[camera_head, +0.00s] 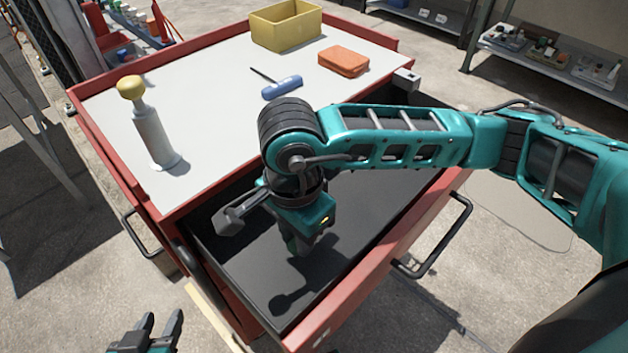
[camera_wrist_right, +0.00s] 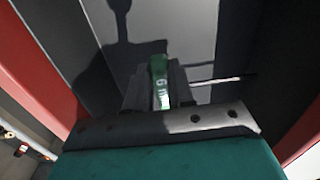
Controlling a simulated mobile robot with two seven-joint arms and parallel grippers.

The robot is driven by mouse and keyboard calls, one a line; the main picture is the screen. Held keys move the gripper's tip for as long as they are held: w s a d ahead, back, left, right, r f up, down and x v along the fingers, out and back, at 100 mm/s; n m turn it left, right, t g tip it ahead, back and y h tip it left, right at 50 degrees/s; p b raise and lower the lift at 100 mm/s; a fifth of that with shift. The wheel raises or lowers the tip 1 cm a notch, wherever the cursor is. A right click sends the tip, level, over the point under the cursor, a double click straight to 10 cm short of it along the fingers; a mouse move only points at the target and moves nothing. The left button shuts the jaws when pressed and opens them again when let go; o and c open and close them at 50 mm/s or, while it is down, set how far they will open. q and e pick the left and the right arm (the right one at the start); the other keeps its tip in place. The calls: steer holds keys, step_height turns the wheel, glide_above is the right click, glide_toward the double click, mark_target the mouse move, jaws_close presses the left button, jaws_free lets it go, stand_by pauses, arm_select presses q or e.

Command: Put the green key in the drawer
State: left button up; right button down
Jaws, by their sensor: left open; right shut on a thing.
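The green key (camera_wrist_right: 159,82) is a green handle with white marking and a thin metal shaft pointing right in the right wrist view. My right gripper (camera_head: 300,246) is shut on the handle. It points down inside the open drawer (camera_head: 372,222) of the red cabinet, above or near the dark drawer floor; I cannot tell whether the key touches it. In the head view the key is hidden by my gripper. My left gripper (camera_head: 154,334) is open and empty, low in front of the cabinet at the lower left.
The drawer's black handle (camera_head: 440,245) sticks out in front. Shelves (camera_head: 545,62) stand behind at right.

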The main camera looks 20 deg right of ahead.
steer(key=shift+w+a+f, duration=0.1)
steer(key=shift+a, duration=0.4)
steer(key=shift+w+d, duration=0.15)
steer(key=shift+d, duration=0.05)
glide_above(362, 198)
steer(key=shift+f+b, duration=0.35)
steer(key=shift+f, duration=1.45)
arm_select(q)
steer(key=shift+a+f, duration=0.45)
steer(key=shift+f, duration=0.1)
arm_select(e)
steer(key=shift+f, duration=0.2)
arm_select(q)
steer(key=shift+w+f, duration=0.1)
arm_select(e)
steer(key=c, duration=1)
jaws_free()
steer(key=shift+r, duration=0.1)
